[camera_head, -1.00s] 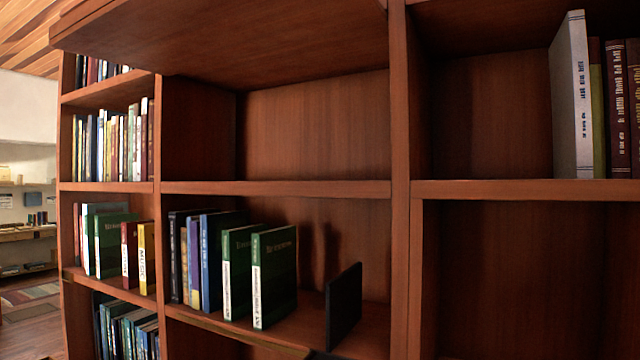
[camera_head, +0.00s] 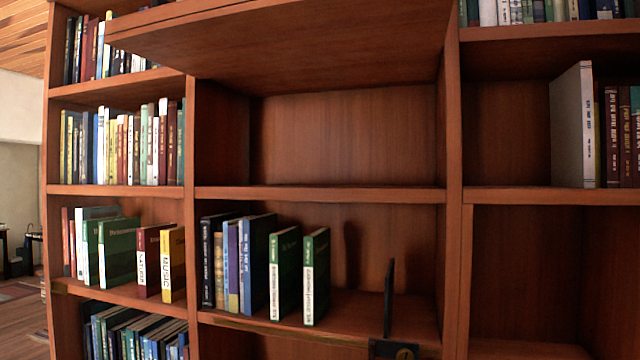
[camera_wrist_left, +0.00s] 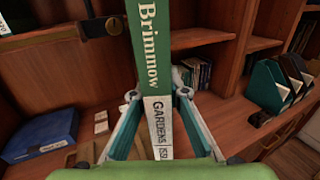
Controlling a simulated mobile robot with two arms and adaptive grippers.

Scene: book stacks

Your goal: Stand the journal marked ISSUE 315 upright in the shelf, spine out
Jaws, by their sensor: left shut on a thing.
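My left gripper (camera_wrist_left: 158,95) shows in the left wrist view. It is shut on a green journal (camera_wrist_left: 149,45), with one finger on each side of its spine. The spine reads "Brimmow", with a white label below that reads "GARDENS" and a number too small to read surely. I cannot make out "ISSUE 315". In the head view, the shelf bay (camera_head: 300,194) has a row of upright books at its lower left, ending in a green book (camera_head: 316,277) with a white label. Neither gripper shows in the head view.
A thin black upright plate (camera_head: 389,297) stands right of the row, with a gap between. A bare compartment (camera_head: 345,135) lies above.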

